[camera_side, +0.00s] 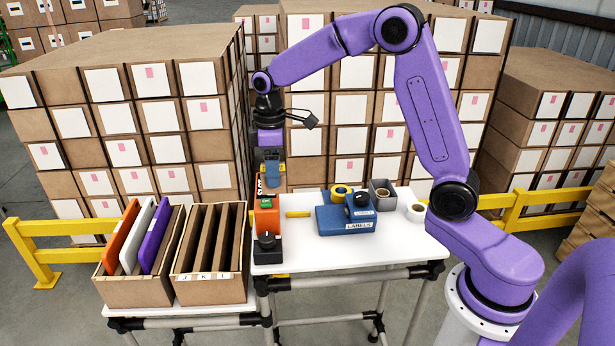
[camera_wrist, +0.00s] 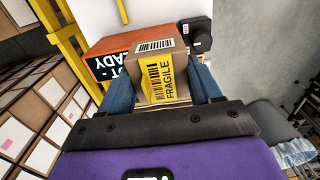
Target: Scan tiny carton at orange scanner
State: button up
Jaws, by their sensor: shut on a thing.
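The tiny carton (camera_wrist: 148,66) is brown, with a white barcode label on one face and a yellow FRAGILE label with a barcode on another. My gripper (camera_wrist: 163,82) is shut on it, with a blue finger on each side. In the side view my gripper (camera_side: 271,174) points down just above the orange scanner (camera_side: 267,218), and the carton is mostly hidden there. The scanner also shows in the wrist view (camera_wrist: 127,42), just beyond the carton; its black panel bears partly covered white letters. I cannot tell whether carton and scanner touch.
A blue LABELS box (camera_side: 345,222) with tape rolls stands right of the scanner on the white table (camera_side: 380,253). Stacked cartons (camera_side: 135,120) rise behind.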

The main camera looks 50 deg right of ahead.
jog(key=w+a, duration=0.4)
jog(key=w, duration=0.8)
notch_tip(320, 180, down, 10)
jog(key=shift+s+a+r, duration=0.15)
jog(key=shift+r, duration=0.05)
dwell(0.3)
notch_tip(320, 180, up, 6)
dwell(1.0)
